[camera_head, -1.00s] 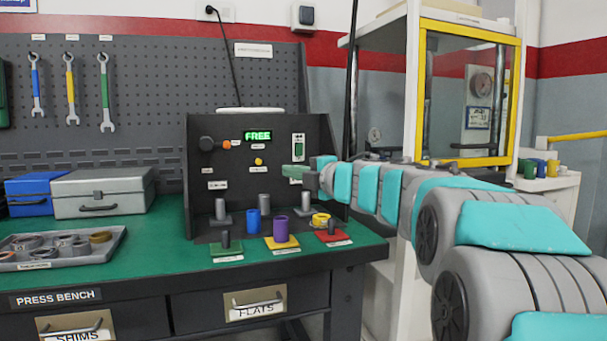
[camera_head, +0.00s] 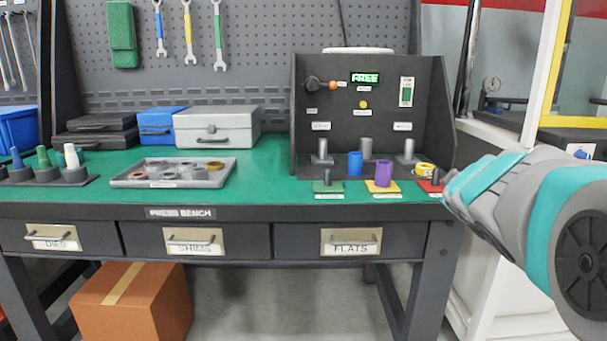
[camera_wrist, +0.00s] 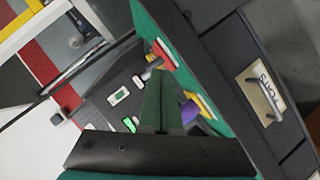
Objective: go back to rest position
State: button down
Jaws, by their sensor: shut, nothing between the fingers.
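My gripper (camera_wrist: 162,78) shows in the wrist view with its two green fingers together and nothing between them. Beyond the fingers, the wrist view shows the test panel and the bench edge, tilted. In the head view my arm reaches in from the right, its front end near the bench's right corner; the fingers cannot be made out there. The dark test panel (camera_head: 335,113) stands on the green bench top (camera_head: 270,180) with its display reading FREE. In front of it are a blue cylinder (camera_head: 354,164), a purple cylinder (camera_head: 384,174) and a yellow ring (camera_head: 424,169).
A grey tray of rings (camera_head: 225,176), a grey case (camera_head: 216,127) and a blue box (camera_head: 157,124) stand on the bench to the left. Drawers line the bench front. A cardboard box (camera_head: 135,305) sits on the floor below. A yellow-framed cabinet (camera_head: 556,60) stands at right.

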jog(key=s+a+f+m+g+y, duration=0.1)
jog(key=s+a+f+m+g, duration=0.3)
jog(key=s+f, duration=0.8)
jog(key=s+a+f+m+g+y, duration=0.15)
jog(key=s+a+f+g, duration=0.4)
jog(key=s+f, duration=0.7)
jog(key=s+a+f+g+y, duration=0.1)
jog(key=s+a+g, duration=0.1)
jog(key=s, duration=0.4)
jog(key=s+a+g+y, duration=0.1)
jog(key=s+a+g, duration=0.2)
jog(key=s, duration=0.4)
jog(key=shift+s+a+f+m, duration=0.35)
jog(key=shift+a+m, duration=0.1)
jog(key=shift+a, duration=0.4)
jog(key=shift+w, duration=0.1)
